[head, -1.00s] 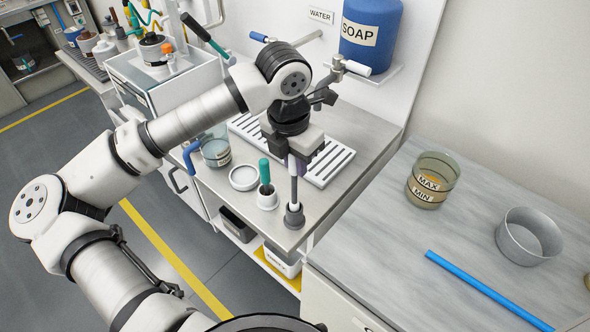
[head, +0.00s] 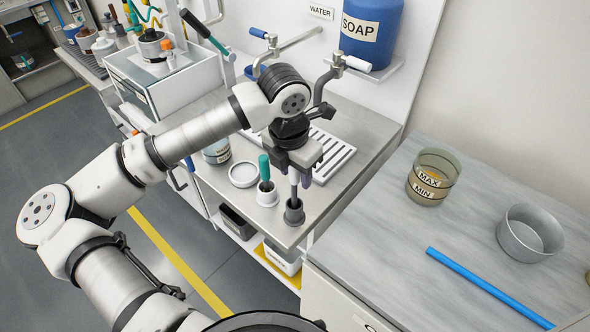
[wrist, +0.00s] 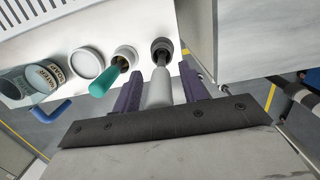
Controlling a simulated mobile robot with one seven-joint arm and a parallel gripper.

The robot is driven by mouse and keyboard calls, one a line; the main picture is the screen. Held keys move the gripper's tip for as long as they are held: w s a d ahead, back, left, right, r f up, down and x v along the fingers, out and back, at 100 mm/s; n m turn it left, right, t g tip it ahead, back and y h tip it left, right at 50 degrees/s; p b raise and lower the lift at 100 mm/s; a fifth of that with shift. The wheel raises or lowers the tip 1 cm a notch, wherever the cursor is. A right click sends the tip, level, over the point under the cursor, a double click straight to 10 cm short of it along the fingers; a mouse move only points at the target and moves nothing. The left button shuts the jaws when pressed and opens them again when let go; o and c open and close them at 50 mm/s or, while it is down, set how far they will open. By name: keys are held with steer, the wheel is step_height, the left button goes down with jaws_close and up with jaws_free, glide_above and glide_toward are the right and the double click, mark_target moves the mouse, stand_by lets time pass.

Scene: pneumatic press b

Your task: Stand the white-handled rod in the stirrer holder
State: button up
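The white-handled rod (head: 293,177) stands roughly upright, its grey shaft entering the dark grey stirrer holder (head: 294,215) at the counter's front corner. In the wrist view the white handle (wrist: 158,90) lies between my gripper's (wrist: 160,90) purple fingers, with a gap visible on both sides, and the shaft runs into the holder's round mouth (wrist: 162,46). My gripper (head: 300,182) is open around the handle, above the holder. The shaft's lower end is hidden inside the holder.
A teal-handled tool (head: 264,172) stands in a white holder (head: 267,196) close on the left. A white round dish (head: 243,174) and a labelled glass beaker (head: 217,152) are farther left. A slotted drain tray (head: 335,160) lies behind.

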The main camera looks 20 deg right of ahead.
steer(key=shift+r+p, duration=0.2)
steer(key=shift+p, duration=0.55)
steer(key=shift+a+r+b, duration=0.1)
steer(key=shift+r+b, duration=0.1)
steer(key=shift+b, duration=0.2)
step_height(320, 180, up, 13)
steer(key=s+a+b, duration=0.1)
steer(key=b, duration=0.2)
steer(key=shift+s+a, duration=0.15)
steer(key=shift+s, duration=0.05)
